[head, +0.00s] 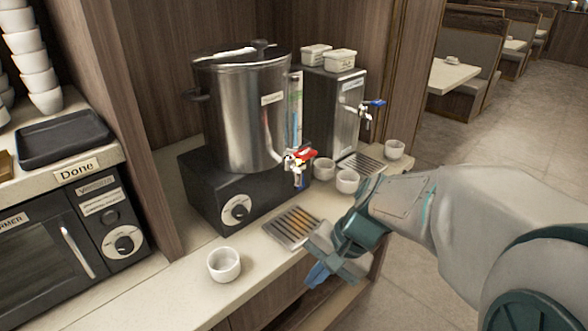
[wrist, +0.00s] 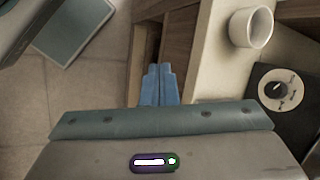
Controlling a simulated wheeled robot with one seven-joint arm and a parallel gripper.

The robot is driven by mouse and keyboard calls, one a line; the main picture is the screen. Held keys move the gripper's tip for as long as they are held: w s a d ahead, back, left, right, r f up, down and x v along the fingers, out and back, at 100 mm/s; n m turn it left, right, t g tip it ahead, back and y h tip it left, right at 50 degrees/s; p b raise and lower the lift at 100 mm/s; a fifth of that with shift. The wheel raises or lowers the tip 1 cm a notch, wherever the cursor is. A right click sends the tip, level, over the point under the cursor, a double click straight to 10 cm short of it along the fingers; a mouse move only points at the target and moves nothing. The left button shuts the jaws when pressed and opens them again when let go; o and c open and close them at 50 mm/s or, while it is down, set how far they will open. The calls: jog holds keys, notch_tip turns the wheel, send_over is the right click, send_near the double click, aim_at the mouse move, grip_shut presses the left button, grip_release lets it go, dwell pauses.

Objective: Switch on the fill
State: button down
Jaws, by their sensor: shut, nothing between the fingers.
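A steel urn (head: 240,110) stands on a black base with a round dial (head: 237,210). A tap with a red handle (head: 304,155) is on the urn's right side. A steel dispenser (head: 335,110) with a blue-handled tap (head: 374,103) stands behind it to the right. I cannot tell which control is the fill. My gripper (head: 317,277) is shut and empty, low at the counter's front edge, apart from both taps and the dial. In the wrist view its blue fingers (wrist: 160,72) are together, and the dial (wrist: 277,89) shows at the right.
A white cup (head: 224,264) stands on the counter left of a drip tray (head: 291,227). More white cups (head: 347,181) stand near the second drip tray (head: 360,165). A warmer (head: 70,245) and a black tray (head: 63,139) are at the left. Floor is open at the right.

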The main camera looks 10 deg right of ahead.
aim_at(302, 188)
jog(key=w+d+f+m+t+y+b, duration=0.15)
jog(key=w+m+t+y, duration=0.35)
jog(key=w+m, duration=0.55)
jog(key=w+d+f+m+t+b, duration=0.1)
jog(key=w+d+f+m+t, duration=0.2)
jog(key=w+d+m+t, duration=0.4)
jog(key=w+d+m, duration=0.4)
jog(key=shift+d+t+h, duration=0.3)
jog(key=shift+d, duration=0.05)
jog(key=shift+w, duration=0.1)
jog(key=p+x, duration=0.1)
jog(key=x, duration=1.2)
jog(key=shift+w+a, duration=0.3)
jog(key=shift+f, duration=0.15)
